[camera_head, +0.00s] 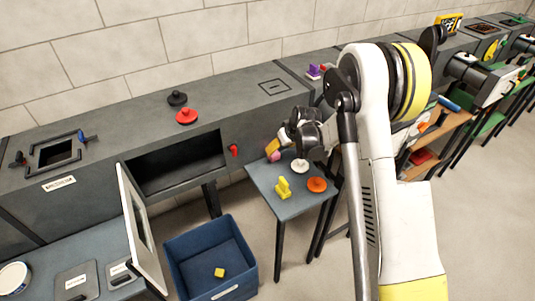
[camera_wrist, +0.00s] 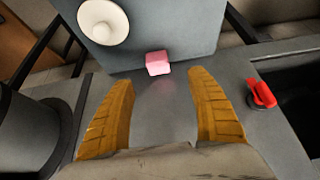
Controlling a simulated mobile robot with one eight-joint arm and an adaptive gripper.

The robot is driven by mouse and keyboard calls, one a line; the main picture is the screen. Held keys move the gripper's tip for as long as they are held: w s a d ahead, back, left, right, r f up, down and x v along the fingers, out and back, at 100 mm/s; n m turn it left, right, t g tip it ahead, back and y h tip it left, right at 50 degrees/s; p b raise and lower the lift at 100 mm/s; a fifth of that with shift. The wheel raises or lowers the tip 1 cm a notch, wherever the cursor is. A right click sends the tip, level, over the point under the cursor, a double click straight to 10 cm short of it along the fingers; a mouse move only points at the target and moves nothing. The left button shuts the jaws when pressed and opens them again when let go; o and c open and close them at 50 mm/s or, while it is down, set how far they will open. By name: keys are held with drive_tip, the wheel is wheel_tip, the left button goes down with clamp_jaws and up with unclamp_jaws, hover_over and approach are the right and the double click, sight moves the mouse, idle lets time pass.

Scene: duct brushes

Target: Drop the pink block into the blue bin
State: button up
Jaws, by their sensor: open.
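The pink block (camera_wrist: 158,63) lies on the small grey table (camera_wrist: 190,25) near its edge, ahead of my gripper. In the head view the pink block (camera_head: 275,156) shows only in part, next to my yellow fingertip. My gripper (camera_wrist: 160,95) is open and empty, its two yellow fingers spread, with the block apart from them and roughly between their tips. My gripper also shows in the head view (camera_head: 273,147) above the table's back edge. The blue bin (camera_head: 183,250) stands on the floor left of the table, with a small yellow block (camera_head: 219,272) inside.
A white knobbed disc (camera_head: 300,166), a yellow piece (camera_head: 283,188) and an orange disc (camera_head: 316,185) stand on the small table. The grey duct with a red handle (camera_head: 233,150) runs behind it. An open white door (camera_head: 142,232) stands left of the bin.

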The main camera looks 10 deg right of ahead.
sight(274, 154)
drive_tip(key=b+x, duration=0.1)
drive_tip(key=x, duration=0.3)
drive_tip(key=shift+w+f, duration=0.1)
drive_tip(key=shift+f, duration=0.2)
drive_tip(key=b+x, duration=0.3)
drive_tip(key=x, duration=0.3)
drive_tip(key=shift+w+d, duration=0.1)
drive_tip(key=shift+w, duration=0.1)
drive_tip(key=shift+r, duration=0.2)
drive_tip(key=c, duration=0.9)
